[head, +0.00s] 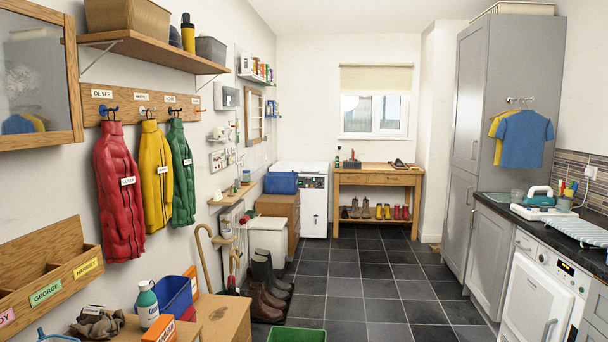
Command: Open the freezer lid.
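No freezer is plainly recognisable. In the head view, a white box-shaped chest (267,240) with a flat, shut-looking top stands along the left wall, behind the dark boots. Farther back, a white appliance (314,207) with a control panel stands in the far left corner; its top also looks shut. I cannot tell which of the two is the freezer. Neither of my grippers is in view.
The dark tiled floor (370,285) is open down the middle. A wooden bench (377,178) stands at the back; a counter and white washing machine (535,300) are on the right.

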